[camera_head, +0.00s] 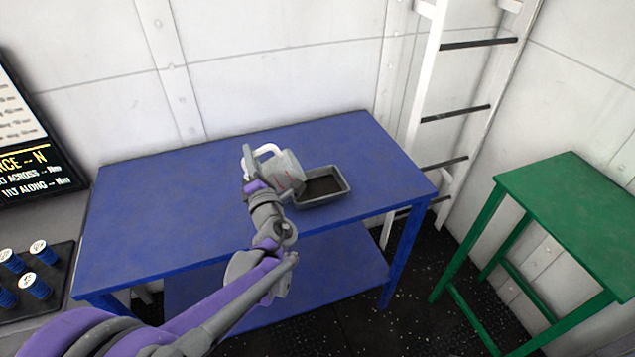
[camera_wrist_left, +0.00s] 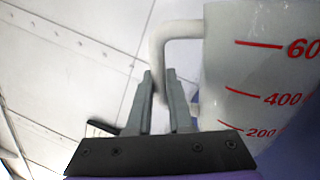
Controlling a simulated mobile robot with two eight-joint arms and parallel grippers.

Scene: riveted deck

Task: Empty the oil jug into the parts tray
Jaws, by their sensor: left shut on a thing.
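The oil jug (camera_head: 289,170) is a pale grey measuring jug with red marks and a white handle. In the head view it is tilted to the right, at the left end of the parts tray. My left gripper (camera_head: 250,165) is shut on the jug's handle. The left wrist view shows the handle between the fingers (camera_wrist_left: 160,90) and the jug's red scale (camera_wrist_left: 258,75) close by. The parts tray (camera_head: 347,190) is a grey rectangular tray on the blue table, with a dark inside. The jug hides its left end. I cannot see any stream or the jug's contents.
The blue table (camera_head: 170,200) is otherwise bare, with a lower shelf. A green stand (camera_head: 575,205) is at right and a white ladder (camera_head: 425,110) behind. A dark board with blue-sided pieces (camera_head: 38,285) lies at left.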

